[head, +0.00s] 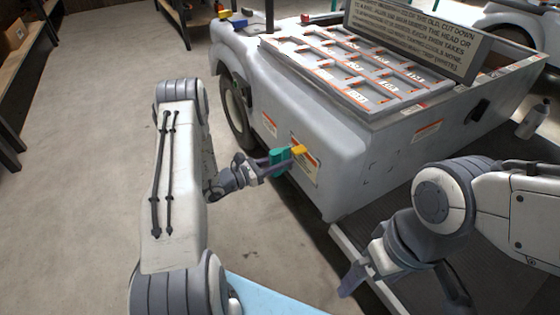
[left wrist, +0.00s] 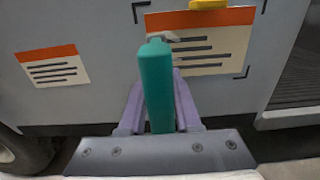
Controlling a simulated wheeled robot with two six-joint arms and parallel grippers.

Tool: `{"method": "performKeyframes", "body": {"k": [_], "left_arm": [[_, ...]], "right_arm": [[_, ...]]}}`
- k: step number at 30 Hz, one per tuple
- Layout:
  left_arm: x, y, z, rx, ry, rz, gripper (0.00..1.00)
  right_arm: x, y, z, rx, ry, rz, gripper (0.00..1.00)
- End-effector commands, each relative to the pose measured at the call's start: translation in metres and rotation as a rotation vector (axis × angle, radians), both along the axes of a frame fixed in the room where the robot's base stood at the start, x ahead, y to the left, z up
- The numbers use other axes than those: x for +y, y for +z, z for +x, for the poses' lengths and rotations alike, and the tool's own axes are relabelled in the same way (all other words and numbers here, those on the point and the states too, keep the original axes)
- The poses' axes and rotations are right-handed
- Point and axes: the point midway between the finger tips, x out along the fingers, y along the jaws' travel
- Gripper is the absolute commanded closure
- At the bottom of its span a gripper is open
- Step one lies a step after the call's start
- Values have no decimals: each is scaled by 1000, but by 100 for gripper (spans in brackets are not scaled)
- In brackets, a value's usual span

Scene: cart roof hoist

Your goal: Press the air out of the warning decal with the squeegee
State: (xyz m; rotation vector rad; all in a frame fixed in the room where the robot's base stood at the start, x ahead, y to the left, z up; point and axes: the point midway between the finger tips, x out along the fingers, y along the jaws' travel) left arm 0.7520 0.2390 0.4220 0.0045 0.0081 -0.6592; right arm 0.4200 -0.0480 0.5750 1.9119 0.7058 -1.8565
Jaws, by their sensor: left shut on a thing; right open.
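The warning decal, cream with an orange top band and dark lines, is on the cart's grey side panel within black corner marks. It shows in the head view (head: 308,168) and the left wrist view (left wrist: 215,48). My left gripper (head: 268,162) is shut on the teal handle of the squeegee (left wrist: 156,85), which also shows in the head view (head: 279,156). Its pale tip overlaps the decal's left part in the wrist view; I cannot tell whether it touches. A yellow piece (left wrist: 209,4) lies at the decal's top edge. My right gripper (head: 362,279) is open and empty, low at the right.
A smaller decal (left wrist: 53,66) is left of the warning decal; another (head: 427,131) is on the cart's adjoining face, near empty corner marks. A rack with numbered slots (head: 365,70) and a sign (head: 425,40) sit on top. Floor at left is clear.

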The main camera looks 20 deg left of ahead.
Motion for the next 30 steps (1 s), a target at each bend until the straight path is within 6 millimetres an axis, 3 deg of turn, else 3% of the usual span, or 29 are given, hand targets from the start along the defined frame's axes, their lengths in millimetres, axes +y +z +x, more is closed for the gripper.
{"method": "performKeyframes", "body": {"k": [11, 30], "left_arm": [[-4, 0, 4, 1, -1, -1, 100], [-29, 1, -18, 1, -2, -2, 100]], "right_arm": [[0, 1, 0, 0, 0, 0, 2], [0, 15, 0, 0, 0, 0, 2]]}}
